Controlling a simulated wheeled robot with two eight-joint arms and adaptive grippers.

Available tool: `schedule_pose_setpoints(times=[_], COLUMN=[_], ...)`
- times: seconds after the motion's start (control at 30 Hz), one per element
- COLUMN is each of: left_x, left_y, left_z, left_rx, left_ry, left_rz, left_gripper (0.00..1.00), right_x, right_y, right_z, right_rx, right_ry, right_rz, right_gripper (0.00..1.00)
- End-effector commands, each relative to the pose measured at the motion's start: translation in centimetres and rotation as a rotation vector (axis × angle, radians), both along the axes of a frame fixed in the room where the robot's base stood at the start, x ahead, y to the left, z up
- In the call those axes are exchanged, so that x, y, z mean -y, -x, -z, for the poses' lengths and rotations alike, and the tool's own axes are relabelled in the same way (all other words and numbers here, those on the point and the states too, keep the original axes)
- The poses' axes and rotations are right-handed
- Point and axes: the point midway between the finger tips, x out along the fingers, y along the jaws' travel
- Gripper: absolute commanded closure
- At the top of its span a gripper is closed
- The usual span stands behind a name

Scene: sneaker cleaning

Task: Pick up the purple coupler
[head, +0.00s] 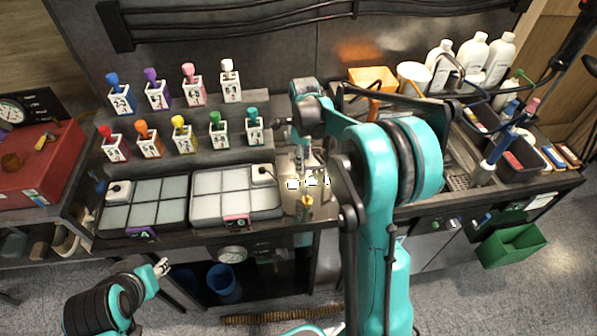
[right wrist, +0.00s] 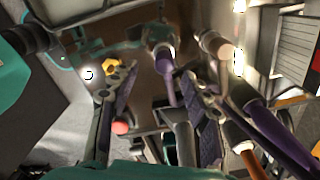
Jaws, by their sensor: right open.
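My right gripper (head: 305,180) points down over the bright bench strip between the right pad tray and the sink. It is open; its two dark fingers spread apart in the right wrist view (right wrist: 160,105). A slim purple piece (right wrist: 168,68) shows in the gap between the fingers there, with no finger visibly touching it. A purple-topped piece (head: 151,74) also stands in a white numbered holder in the back row. I cannot tell which is the purple coupler. My left gripper (head: 161,267) is low at the left, in front of the bench, away from both; its fingers are too small to read.
Colored pieces stand in white holders in two rows. Two pad trays (head: 235,217) lie in front of them. In the right wrist view, a yellow piece (right wrist: 110,66) and an orange piece (right wrist: 243,147) are close to my fingers. White bottles (head: 472,50) stand at the back right.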

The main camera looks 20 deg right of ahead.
Motion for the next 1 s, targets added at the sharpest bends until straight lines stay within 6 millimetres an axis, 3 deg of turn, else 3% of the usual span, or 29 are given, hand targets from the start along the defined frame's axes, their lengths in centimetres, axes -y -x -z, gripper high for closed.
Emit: schedule_pose_setpoints(times=[0.33, 0.6, 0.8, 1.0], left_x=[0.0, 0.0, 0.0, 0.0], left_y=[0.0, 0.0, 0.0, 0.0], left_z=[1.5, 1.5, 1.5, 1.5], left_rx=[0.000, 0.000, 0.000, 0.000], left_ry=[0.000, 0.000, 0.000, 0.000], left_rz=[0.000, 0.000, 0.000, 0.000], left_gripper=[0.60, 0.60, 0.60, 0.60], right_x=[-0.2, -0.2, -0.2, -0.2], right_y=[-0.8, -0.8, -0.8, -0.8], right_z=[4.7, 5.1, 5.1, 5.1], right_rx=[0.001, 0.001, 0.001, 0.001], right_ry=[0.000, 0.000, 0.000, 0.000], right_rz=[-0.003, -0.003, -0.003, -0.003], right_gripper=[0.52, 0.52, 1.00, 1.00])
